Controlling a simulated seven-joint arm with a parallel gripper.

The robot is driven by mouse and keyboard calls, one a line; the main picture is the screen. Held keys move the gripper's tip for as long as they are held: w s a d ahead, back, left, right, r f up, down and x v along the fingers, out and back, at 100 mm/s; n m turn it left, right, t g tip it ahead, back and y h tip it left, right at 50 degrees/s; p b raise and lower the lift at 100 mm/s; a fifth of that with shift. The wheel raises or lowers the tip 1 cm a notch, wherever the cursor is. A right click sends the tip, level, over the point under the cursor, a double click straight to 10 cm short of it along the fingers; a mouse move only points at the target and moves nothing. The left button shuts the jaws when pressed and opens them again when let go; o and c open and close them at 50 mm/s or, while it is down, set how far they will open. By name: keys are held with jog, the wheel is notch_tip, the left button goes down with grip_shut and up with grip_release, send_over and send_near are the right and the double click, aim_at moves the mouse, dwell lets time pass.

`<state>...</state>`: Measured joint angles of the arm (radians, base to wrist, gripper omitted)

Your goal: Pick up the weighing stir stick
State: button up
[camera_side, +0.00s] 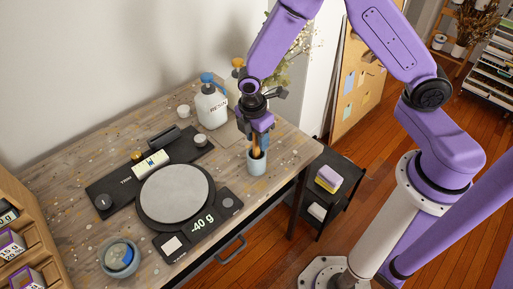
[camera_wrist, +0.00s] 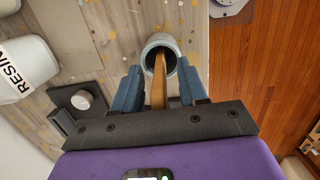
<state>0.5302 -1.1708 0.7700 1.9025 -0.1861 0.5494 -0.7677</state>
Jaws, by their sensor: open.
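The wooden stir stick (camera_wrist: 159,80) stands in a pale grey-blue cup (camera_wrist: 151,43) near the table's right edge. In the side view the cup (camera_side: 257,166) shows below my gripper (camera_side: 259,144), with the stick's upper part mostly hidden by the fingers. In the wrist view my gripper (camera_wrist: 159,90) is open, its two blue fingers on either side of the stick. A gap shows between the stick and each finger. The stick's lower end is hidden inside the cup.
A round scale (camera_side: 175,195) reading -40 g lies left of the cup. A white resin bottle (camera_side: 211,108) with a blue pump stands behind. A blue-grey container (camera_side: 120,258) sits at the table's front left. The table's edge is close to the cup's right.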

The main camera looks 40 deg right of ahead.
grip_shut()
jog(key=shift+r, duration=0.1)
